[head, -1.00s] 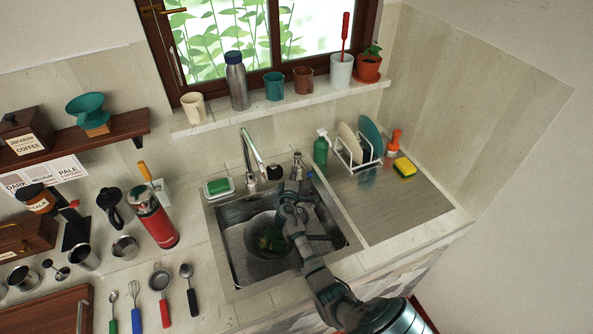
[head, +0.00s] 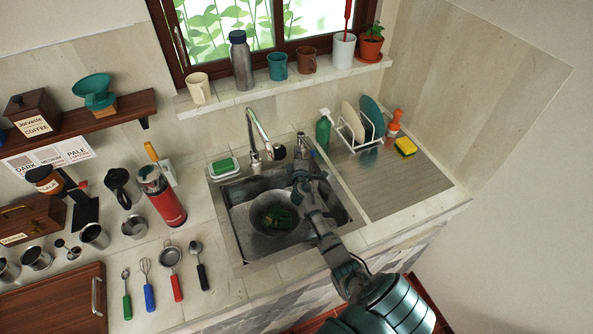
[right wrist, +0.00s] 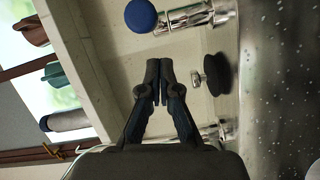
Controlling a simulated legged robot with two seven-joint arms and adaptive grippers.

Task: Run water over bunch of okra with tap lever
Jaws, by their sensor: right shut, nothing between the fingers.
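The bunch of okra (head: 283,219) lies green inside a round grey bowl (head: 258,222) in the sink basin. The chrome tap (head: 254,157) stands behind the basin, its spout arching over the sink. I cannot make out its lever clearly, and no water stream shows. My right gripper (head: 300,173) is above the back right of the basin, right of the tap; it also shows in the right wrist view (right wrist: 158,70), fingers together and empty. The tap's chrome base (right wrist: 218,131) is partly behind the gripper there. My left gripper is not in view.
A chrome cylinder with a blue end (right wrist: 140,15) stands beside my right gripper. A dish rack (head: 360,130) stands right on the drainboard.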

